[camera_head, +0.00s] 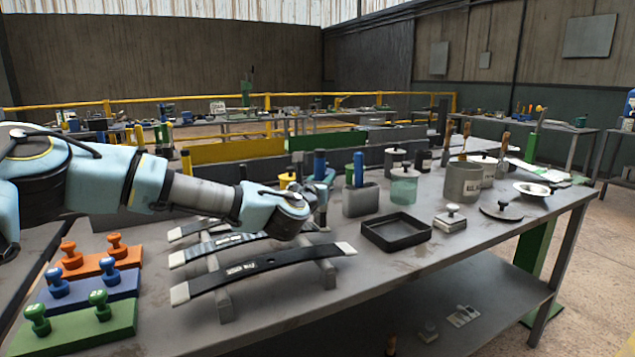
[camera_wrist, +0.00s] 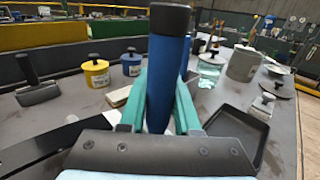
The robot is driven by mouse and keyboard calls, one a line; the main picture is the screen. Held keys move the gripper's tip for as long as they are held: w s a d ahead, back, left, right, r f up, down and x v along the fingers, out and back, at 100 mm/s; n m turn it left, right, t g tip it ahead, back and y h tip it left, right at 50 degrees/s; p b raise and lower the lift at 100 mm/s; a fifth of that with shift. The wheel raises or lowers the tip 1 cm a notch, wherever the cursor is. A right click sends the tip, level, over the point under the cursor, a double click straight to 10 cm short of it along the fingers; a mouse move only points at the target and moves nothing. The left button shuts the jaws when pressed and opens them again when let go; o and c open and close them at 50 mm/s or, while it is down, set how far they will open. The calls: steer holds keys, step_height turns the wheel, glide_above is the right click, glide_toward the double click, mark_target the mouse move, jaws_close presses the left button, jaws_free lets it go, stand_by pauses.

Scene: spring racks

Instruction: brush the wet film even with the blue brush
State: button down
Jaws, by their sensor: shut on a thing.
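My gripper (camera_head: 322,183) is shut on the blue brush (camera_head: 320,163), whose blue handle with a black end stands up between the jaws. In the wrist view the brush (camera_wrist: 165,75) sits between my gripper's teal fingers (camera_wrist: 160,103); its bristles are hidden. Several dark, bowed leaf springs with pale ends lie on a grey rack on the bench. The front spring (camera_head: 290,258) carries a label. The spring behind it (camera_head: 205,249) looks glossier, but I cannot tell how even any film is. My gripper is beyond the springs, near a grey holder (camera_head: 361,201).
A black tray (camera_head: 396,246) is right of the rack. Another blue handle (camera_head: 358,170) stands in the grey holder. A glass jar (camera_head: 404,187), a large grey pot (camera_head: 463,181) and lidded pots stand behind. Coloured blocks with knobs (camera_head: 88,285) occupy the left front.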

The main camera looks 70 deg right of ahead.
steer(key=w+a+b, duration=0.4)
steer(key=w+a, duration=1.6)
steer(key=a, duration=0.5)
steer(key=shift+w+a, duration=0.25)
steer(key=shift+w, duration=0.15)
stand_by(2.5)
step_height(320, 180, up, 6)
steer(key=p, duration=0.5)
stand_by(0.3)
steer(key=shift+r, duration=0.1)
step_height(320, 180, up, 3)
steer(key=p, duration=0.3)
